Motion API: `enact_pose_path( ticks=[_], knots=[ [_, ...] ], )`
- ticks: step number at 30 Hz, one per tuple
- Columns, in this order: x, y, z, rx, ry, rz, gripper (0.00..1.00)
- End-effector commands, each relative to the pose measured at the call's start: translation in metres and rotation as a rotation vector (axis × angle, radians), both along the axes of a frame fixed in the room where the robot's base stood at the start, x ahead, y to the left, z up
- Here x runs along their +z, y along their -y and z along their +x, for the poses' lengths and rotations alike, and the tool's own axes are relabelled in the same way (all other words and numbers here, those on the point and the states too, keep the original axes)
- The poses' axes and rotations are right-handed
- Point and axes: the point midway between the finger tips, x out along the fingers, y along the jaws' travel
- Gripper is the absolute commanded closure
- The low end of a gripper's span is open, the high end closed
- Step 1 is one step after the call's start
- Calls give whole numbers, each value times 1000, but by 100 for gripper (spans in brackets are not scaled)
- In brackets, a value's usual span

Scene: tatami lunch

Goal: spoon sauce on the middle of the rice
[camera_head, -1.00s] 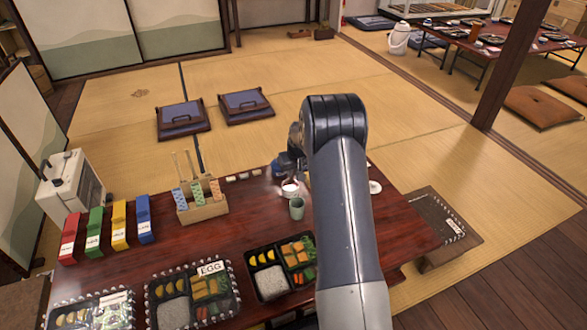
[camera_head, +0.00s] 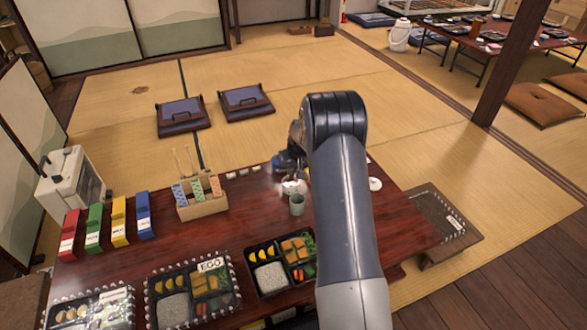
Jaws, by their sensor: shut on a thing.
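The open black lunch box (camera_head: 281,267) stands at the front of the dark red table. Its white rice (camera_head: 270,277) fills the front left compartment, and I see no sauce on it. A small white bowl (camera_head: 291,188) stands further back, beyond a green cup; its contents are too small to make out. My gripper (camera_head: 290,171) is low at this bowl, partly hidden by my own arm. It is shut on a thin spoon, which barely shows at the bowl.
The green cup (camera_head: 297,204) stands close in front of the bowl. A wooden holder (camera_head: 203,207) with sticks and patterned packets is to the left. Lidded lunch boxes (camera_head: 152,318) line the front left. A white saucer (camera_head: 375,184) lies right of my arm.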

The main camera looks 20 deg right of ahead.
Motion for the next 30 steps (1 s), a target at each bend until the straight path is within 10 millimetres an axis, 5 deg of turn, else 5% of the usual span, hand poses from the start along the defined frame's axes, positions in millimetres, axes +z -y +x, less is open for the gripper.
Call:
enact_pose_path(
  ticks=[30],
  knots=[
    [-10,0,0,0,-1,0,100]
  ],
)
